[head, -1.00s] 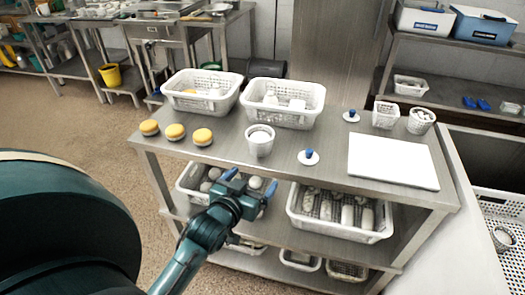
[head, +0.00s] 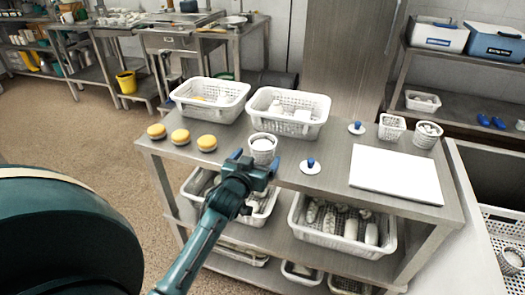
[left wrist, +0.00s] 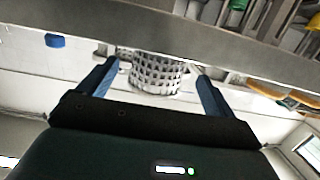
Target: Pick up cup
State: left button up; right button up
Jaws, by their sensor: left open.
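The cup (head: 263,146) is a white, perforated, round vessel standing upright near the front edge of the steel table (head: 325,185). My left gripper (head: 254,162) is open, with its blue fingers just in front of the cup at about table height. In the left wrist view the cup (left wrist: 158,74) shows between the two open fingers (left wrist: 157,85), beyond their tips or near them; I cannot tell whether they touch it. The lower front of the cup is partly hidden by the gripper in the head view. My right gripper is not in view.
Two white perforated baskets (head: 210,110) stand behind the cup. Yellow-topped round items (head: 180,137) lie to the left. A blue-knobbed white lid (head: 310,166) and a white board (head: 396,175) lie to the right. Baskets (head: 341,240) fill the shelf below.

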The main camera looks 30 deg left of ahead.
aim_at(259, 156)
pick_arm(q)
jog(key=x, duration=0.5)
jog(key=shift+f, duration=0.1)
jog(key=c, duration=1.1)
